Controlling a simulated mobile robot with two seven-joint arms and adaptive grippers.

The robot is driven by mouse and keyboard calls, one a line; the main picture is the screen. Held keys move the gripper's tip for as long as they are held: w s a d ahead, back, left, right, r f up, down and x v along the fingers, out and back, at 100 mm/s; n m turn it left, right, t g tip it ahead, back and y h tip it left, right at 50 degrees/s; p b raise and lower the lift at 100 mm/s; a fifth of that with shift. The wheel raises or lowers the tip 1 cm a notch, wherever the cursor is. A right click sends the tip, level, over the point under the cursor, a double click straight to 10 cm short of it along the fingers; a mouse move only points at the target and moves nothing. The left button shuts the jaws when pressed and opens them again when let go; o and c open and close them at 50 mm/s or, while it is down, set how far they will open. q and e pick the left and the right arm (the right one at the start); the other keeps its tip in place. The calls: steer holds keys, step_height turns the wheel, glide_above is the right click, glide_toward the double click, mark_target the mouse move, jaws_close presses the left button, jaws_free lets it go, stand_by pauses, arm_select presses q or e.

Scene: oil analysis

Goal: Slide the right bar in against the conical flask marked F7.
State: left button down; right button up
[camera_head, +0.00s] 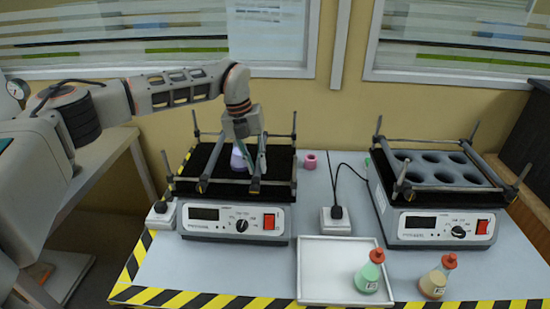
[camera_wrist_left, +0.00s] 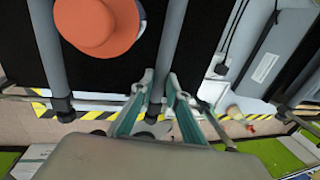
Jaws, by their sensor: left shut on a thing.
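A conical flask (camera_head: 238,159) with purple contents stands on the left shaker, partly behind my left gripper (camera_head: 255,158); its marking cannot be read. A strip of black mat shows between the cap and this bar; contact lower down cannot be seen. The left bar (camera_wrist_left: 50,48) lies on the cap's other side. My right gripper is not in view.
The left shaker (camera_head: 235,225) has corner posts and rails around its platform. A white tray (camera_head: 325,272) holds a green flask (camera_head: 369,271), with an amber flask (camera_head: 436,279) to its right. A second shaker (camera_head: 440,228) stands at the right. A pink ring (camera_head: 310,161) lies behind.

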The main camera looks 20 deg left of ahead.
arm_select(q)
steer(key=a, duration=0.1)
steer(key=s+a+p, duration=0.1)
steer(key=a, duration=0.1)
steer(key=a+p, duration=0.1)
steer(key=a, duration=0.1)
steer(key=shift+s+a+r, duration=0.2)
steer(key=shift+s+a, duration=0.05)
steer(key=shift+s+a+f, duration=0.15)
steer(key=shift+a, duration=0.3)
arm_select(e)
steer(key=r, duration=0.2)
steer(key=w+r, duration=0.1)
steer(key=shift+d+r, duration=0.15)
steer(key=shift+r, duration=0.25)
arm_select(q)
steer(key=c, duration=2)
jaws_free()
steer(key=shift+o, duration=0.2)
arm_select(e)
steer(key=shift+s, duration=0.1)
arm_select(q)
step_height(320, 180, up, 12)
steer(key=a, duration=0.2)
steer(key=shift+s+f, duration=0.15)
steer(key=shift+s, duration=0.2)
